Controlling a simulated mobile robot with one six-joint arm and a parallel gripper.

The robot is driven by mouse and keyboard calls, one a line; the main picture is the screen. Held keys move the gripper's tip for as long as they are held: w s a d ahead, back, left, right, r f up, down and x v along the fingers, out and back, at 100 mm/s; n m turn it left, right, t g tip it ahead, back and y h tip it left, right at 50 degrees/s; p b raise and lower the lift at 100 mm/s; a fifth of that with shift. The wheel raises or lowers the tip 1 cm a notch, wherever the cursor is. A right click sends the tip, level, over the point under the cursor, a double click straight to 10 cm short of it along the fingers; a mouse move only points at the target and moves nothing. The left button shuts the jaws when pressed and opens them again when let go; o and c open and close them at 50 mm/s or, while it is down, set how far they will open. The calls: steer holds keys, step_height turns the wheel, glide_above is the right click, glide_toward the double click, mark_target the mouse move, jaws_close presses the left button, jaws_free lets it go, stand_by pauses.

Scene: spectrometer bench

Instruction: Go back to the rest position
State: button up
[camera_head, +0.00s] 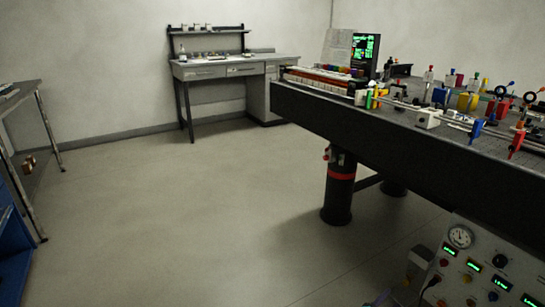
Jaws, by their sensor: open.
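My gripper and arm do not show in the head view, so their pose cannot be seen. The view looks across a grey floor (190,215) towards a long dark optical bench (420,150) on the right. The bench stands on thick black legs, one with a red band (341,175). Its top carries several small coloured optical mounts, such as a blue one (476,131) and a red one (516,144).
A control panel (485,270) with a gauge and green displays fills the lower right; a small grey device (419,260) sits beside it. A desk (215,70) is against the back wall. The middle floor is clear.

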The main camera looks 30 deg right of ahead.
steer(key=w+a+r+n+t+y+p, duration=0.25)
steer(key=w+a+r+p, duration=0.25)
steer(key=w+a, duration=0.45)
steer(key=w+a+r+n+t+y+p, duration=0.2)
steer(key=w+a+r+n+t+p, duration=0.25)
steer(key=w+a, duration=0.5)
steer(key=w+a+r+n+y+p, duration=0.1)
steer(key=w+a+n+y+p, duration=0.25)
steer(key=a, duration=0.95)
steer(key=w+a+r+n+y+p, duration=0.15)
steer(key=a+n+y+p, duration=0.35)
steer(key=a, duration=0.8)
steer(key=s+a+n+g+y+p, duration=0.45)
steer(key=s+a+g, duration=0.25)
steer(key=s+a, duration=0.75)
steer(key=s+r+n+g, duration=0.1)
steer(key=s+g, duration=0.4)
steer(key=s, duration=0.5)
steer(key=s+a+r+n+g, duration=0.1)
steer(key=s+g, duration=0.3)
steer(key=s, duration=0.7)
steer(key=shift+a+r+n+g, duration=0.15)
steer(key=shift+r+n+g, duration=0.25)
steer(key=shift+r+n, duration=0.3)
